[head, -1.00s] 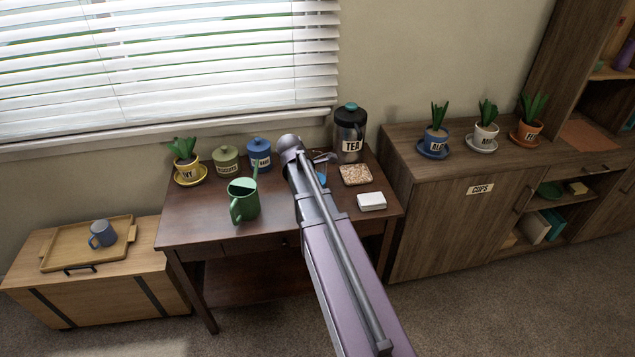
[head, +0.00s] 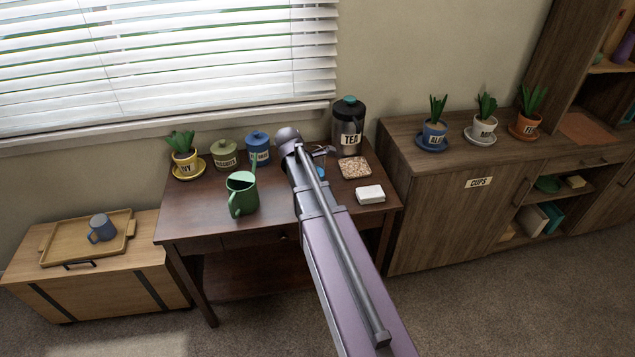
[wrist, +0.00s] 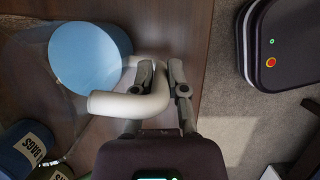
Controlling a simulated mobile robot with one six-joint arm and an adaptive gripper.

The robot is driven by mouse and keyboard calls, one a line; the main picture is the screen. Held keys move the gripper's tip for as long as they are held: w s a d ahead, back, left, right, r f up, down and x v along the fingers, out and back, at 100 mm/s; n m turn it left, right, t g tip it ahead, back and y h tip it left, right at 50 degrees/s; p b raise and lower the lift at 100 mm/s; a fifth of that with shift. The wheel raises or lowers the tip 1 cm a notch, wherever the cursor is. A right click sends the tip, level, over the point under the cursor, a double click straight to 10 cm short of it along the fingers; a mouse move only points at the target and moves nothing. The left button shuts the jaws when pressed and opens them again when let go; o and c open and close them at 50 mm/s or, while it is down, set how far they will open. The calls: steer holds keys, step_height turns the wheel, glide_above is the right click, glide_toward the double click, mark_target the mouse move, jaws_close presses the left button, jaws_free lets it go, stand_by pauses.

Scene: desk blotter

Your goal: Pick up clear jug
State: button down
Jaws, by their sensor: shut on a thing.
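The clear jug shows in the wrist view as a see-through body (wrist: 45,75) with a round blue area (wrist: 90,57) and a thick pale handle (wrist: 115,105). My gripper (wrist: 164,82) is shut on the handle, with a finger on either side of it. In the head view only a small blue part of the jug (head: 320,172) shows beside my arm, over the right part of the dark desk (head: 195,215). My arm hides the rest. I cannot tell whether the jug touches the desk.
A green watering can (head: 242,195) stands left of my arm. Blue (head: 258,152) and green (head: 227,155) canisters and a potted plant (head: 184,160) stand behind it. A TEA canister (head: 350,125), a speckled square (head: 355,167) and a white box (head: 370,194) are on the right.

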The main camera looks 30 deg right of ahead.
steer(key=shift+r, duration=0.3)
steer(key=shift+r+p, duration=1.6)
steer(key=shift+p, duration=0.25)
steer(key=s+a, duration=0.3)
steer(key=s, duration=0.4)
steer(key=s+a+r+p, duration=0.1)
steer(key=s+a, duration=0.3)
steer(key=s, duration=0.3)
steer(key=shift+a, duration=0.3)
steer(key=shift+w+a, duration=0.1)
steer(key=shift+a, duration=0.05)
